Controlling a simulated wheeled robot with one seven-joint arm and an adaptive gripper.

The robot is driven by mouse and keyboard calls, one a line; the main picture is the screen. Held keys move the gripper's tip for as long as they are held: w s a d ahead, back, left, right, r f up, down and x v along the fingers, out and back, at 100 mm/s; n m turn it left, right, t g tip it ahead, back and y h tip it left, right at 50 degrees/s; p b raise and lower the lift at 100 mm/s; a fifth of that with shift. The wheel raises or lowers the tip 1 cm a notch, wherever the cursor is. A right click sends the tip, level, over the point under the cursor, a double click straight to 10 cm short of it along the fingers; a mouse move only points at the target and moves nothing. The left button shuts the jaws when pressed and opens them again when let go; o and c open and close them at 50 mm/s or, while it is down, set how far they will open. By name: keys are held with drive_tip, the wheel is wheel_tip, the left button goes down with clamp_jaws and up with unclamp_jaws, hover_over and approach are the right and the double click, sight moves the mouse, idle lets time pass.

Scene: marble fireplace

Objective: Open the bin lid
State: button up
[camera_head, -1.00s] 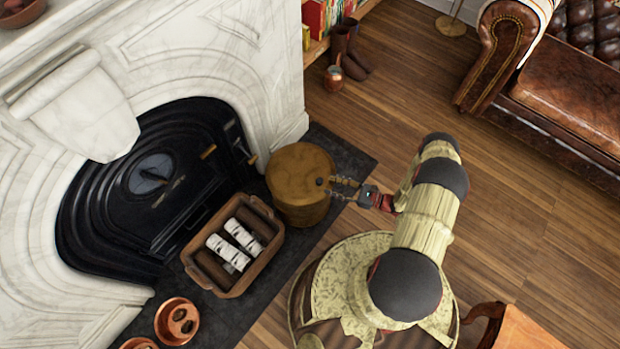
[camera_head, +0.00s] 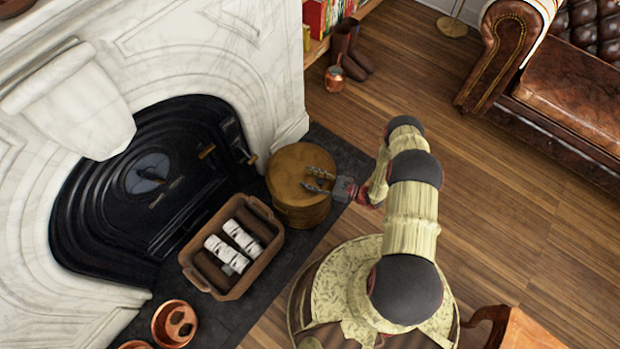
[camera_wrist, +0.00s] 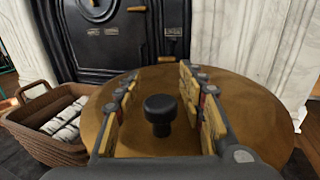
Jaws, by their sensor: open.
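The bin (camera_head: 290,213) is a round, wood-brown drum on the dark hearth in front of the fireplace. Its lid (camera_head: 285,165) lies flat on top, closed. In the wrist view the lid (camera_wrist: 240,110) fills the middle, with a black knob (camera_wrist: 160,112) standing up from it. My gripper (camera_head: 306,179) is open above the lid. In the wrist view its two fingers (camera_wrist: 157,85) stand on either side of the knob, apart from it. In the head view the gripper hides the knob.
A brown basket (camera_head: 228,285) with rolled white papers or logs stands left of the bin. Copper bowls (camera_head: 174,322) lie nearer the front. The black fireplace (camera_head: 140,190) is behind. A leather sofa (camera_head: 560,80) stands at the right, with open wooden floor (camera_head: 480,200) between.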

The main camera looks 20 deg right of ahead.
drive_tip(key=shift+c, duration=0.9)
drive_tip(key=c, duration=0.8)
clamp_jaws()
